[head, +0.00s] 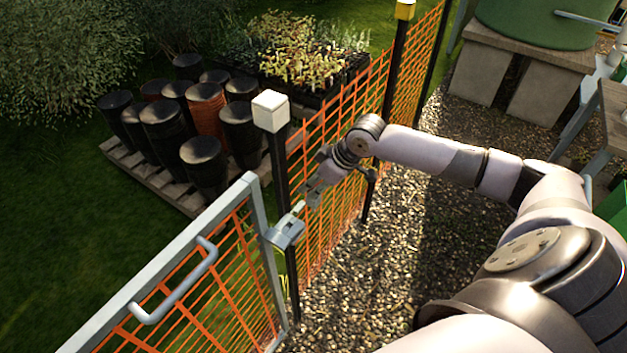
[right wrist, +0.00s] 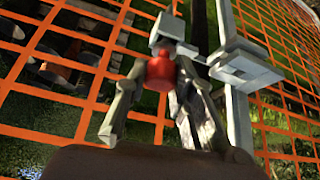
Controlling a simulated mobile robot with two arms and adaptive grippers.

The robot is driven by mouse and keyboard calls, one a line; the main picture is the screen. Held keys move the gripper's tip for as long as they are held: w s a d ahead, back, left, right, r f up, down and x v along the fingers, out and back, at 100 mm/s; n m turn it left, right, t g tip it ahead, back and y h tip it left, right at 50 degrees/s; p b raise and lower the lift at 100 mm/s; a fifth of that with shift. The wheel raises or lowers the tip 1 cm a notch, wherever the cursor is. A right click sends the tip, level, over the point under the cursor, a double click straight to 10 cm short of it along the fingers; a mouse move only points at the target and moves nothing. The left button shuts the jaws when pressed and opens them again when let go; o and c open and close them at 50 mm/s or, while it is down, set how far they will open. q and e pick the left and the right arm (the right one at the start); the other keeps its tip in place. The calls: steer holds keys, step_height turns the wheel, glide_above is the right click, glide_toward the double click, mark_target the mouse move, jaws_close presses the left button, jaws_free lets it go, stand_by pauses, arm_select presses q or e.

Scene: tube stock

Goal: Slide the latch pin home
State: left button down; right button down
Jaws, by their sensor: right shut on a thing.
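The latch housing (head: 285,233) is a pale grey block on the upright of the grey gate frame, beside the black post (head: 278,165). My right gripper (head: 312,194) is at the orange mesh, just above and right of the housing. In the right wrist view, a red knob (right wrist: 159,73), apparently the latch pin's handle, sits between the fingers of my right gripper (right wrist: 157,97), which are shut on it. The grey latch housing (right wrist: 245,66) is to the right there. How far the pin reaches into it is unclear. My left gripper is not in view.
The gate's grey handle (head: 180,284) sticks out at lower left. Orange mesh fence (head: 345,145) runs back behind my right gripper. Black pots (head: 203,165) stand on a pallet beyond the fence. The gravel (head: 370,270) on my side is clear.

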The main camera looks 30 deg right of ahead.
steer(key=shift+f, duration=0.25)
steer(key=c, duration=1.3)
jaws_free()
steer(key=v, duration=1.2)
